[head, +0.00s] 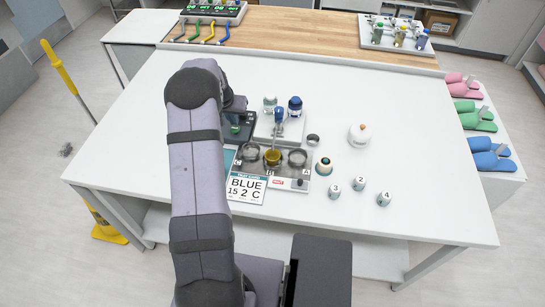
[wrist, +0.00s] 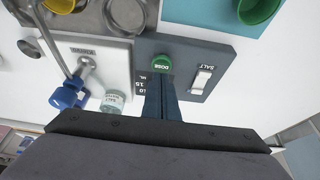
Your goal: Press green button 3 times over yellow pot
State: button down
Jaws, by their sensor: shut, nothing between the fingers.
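The green button (wrist: 162,62), marked DOSE, sits on a dark panel (wrist: 215,52) beside a white SALT rocker switch (wrist: 202,80). My gripper (wrist: 163,80) is shut and empty, its fingertips right beside the button; I cannot tell whether they touch it. In the head view my gripper (head: 236,112) is over the dark box left of the white unit, partly hidden by my arm. The yellow pot (head: 272,158) sits in the middle of a grey tray, below a thin spout; part of it shows at the wrist view's top edge (wrist: 60,4).
A blue-topped tap (head: 279,116) and two small jars stand on the white unit. A card (head: 246,188) reads BLUE 15 2 C. A round white pot (head: 359,134) and numbered cylinders (head: 360,183) stand to the right. The table's right side is mostly clear.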

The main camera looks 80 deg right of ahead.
notch_tip(320, 180, up, 5)
jog(key=p, duration=0.3)
jog(key=shift+r, duration=0.2)
dwell(0.4)
